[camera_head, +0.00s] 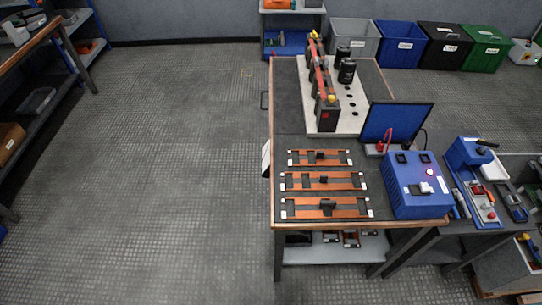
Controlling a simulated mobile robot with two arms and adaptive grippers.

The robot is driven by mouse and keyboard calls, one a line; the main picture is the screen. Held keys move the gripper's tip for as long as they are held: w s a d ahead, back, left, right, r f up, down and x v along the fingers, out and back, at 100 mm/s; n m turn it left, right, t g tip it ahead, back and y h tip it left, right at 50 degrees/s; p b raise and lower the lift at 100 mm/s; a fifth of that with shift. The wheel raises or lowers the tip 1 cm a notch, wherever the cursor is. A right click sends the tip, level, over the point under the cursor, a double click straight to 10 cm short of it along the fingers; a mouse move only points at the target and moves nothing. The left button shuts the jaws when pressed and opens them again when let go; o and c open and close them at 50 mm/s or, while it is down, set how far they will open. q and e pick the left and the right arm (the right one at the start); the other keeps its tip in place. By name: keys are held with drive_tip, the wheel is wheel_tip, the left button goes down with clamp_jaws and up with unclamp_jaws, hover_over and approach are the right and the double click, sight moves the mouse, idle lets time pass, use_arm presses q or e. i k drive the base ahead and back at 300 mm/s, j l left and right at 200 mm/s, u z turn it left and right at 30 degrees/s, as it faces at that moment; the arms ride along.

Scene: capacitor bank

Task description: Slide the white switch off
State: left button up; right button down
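A blue box (415,184) stands at the right front of the dark workbench. A small white piece that looks like the white switch (426,188) is on its sloping top face. A small lit red spot (430,172) shows just above it, and two dark parts sit farther back on the same face. The switch is too small for me to tell its position. Neither of my grippers is in view.
Several orange-and-black bars (322,181) lie left of the box. A blue panel (397,122) stands behind it, with red and black cables. A white plate (330,118) holds black cylinders at the back. Open floor (180,180) lies left of the workbench (291,118).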

sight(425, 187)
drive_tip(key=z, duration=1.25)
